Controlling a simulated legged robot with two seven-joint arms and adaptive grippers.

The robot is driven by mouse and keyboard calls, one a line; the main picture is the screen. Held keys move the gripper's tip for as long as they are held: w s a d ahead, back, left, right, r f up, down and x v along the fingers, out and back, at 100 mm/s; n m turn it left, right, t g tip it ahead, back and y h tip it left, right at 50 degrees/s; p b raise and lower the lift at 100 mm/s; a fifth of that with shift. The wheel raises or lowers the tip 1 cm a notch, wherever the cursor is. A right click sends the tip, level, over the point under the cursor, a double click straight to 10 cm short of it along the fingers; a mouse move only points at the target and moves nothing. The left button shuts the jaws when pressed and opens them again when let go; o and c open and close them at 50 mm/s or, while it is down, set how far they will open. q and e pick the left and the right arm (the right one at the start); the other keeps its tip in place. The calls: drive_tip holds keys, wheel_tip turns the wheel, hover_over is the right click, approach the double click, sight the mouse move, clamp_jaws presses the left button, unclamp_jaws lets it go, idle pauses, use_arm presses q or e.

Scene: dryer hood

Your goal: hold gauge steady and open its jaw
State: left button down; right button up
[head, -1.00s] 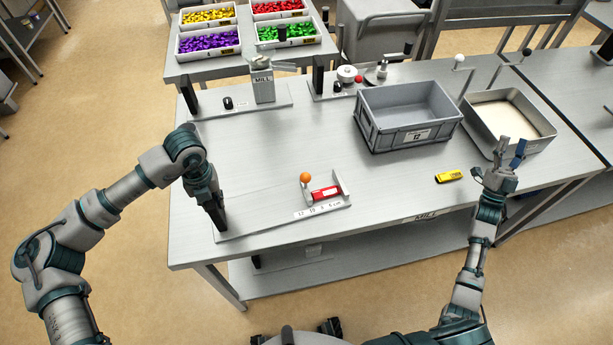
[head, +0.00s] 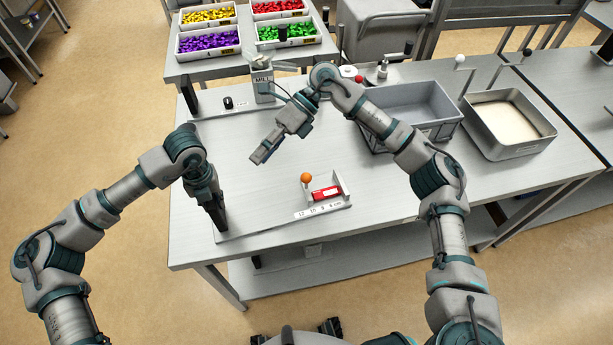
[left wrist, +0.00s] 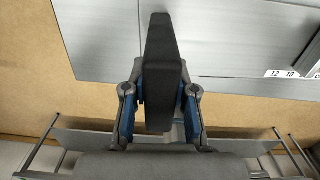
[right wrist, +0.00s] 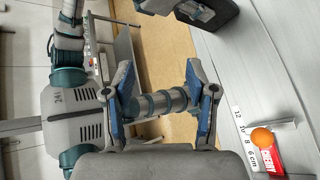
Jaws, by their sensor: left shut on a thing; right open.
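The gauge is a long thin plate on the table with a scale strip (head: 318,211) marked in cm, an orange ball knob (head: 306,178) and a red block (head: 326,193) between its upright jaws. The knob (right wrist: 262,137) and block (right wrist: 268,160) also show in the right wrist view. A black upright handle (left wrist: 160,50) stands at the plate's left end. My left gripper (head: 214,207) is shut on this handle. My right gripper (head: 262,155) is open and empty, above the table, behind and left of the knob. It touches nothing.
A grey crate (head: 440,128) and a metal tray of pale material (head: 512,154) stand at the right, the crate partly behind my right arm. A device labelled MILL (head: 263,88) stands at the back. Several bins (head: 210,42) are on a table beyond. The table between mill and gauge is clear.

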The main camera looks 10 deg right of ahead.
drive_tip(key=w+d+f+t+h, duration=0.2)
drive_tip(key=d+f+h, duration=0.2)
drive_tip(key=h, duration=0.1)
drive_tip(key=n+t+h, duration=0.1)
drive_tip(key=t+h, duration=0.1)
drive_tip(key=h, duration=0.2)
approach(307, 174)
drive_tip(key=f, duration=0.3)
drive_tip(key=s+f, duration=0.1)
drive_tip(key=f, duration=0.2)
drive_tip(key=a+f, duration=0.1)
drive_tip(key=f, duration=0.3)
drive_tip(key=shift+s, duration=0.2)
drive_tip(key=shift+s+a+f, duration=0.1)
drive_tip(key=shift+a+f, duration=0.05)
drive_tip(key=shift+f, duration=0.55)
clamp_jaws()
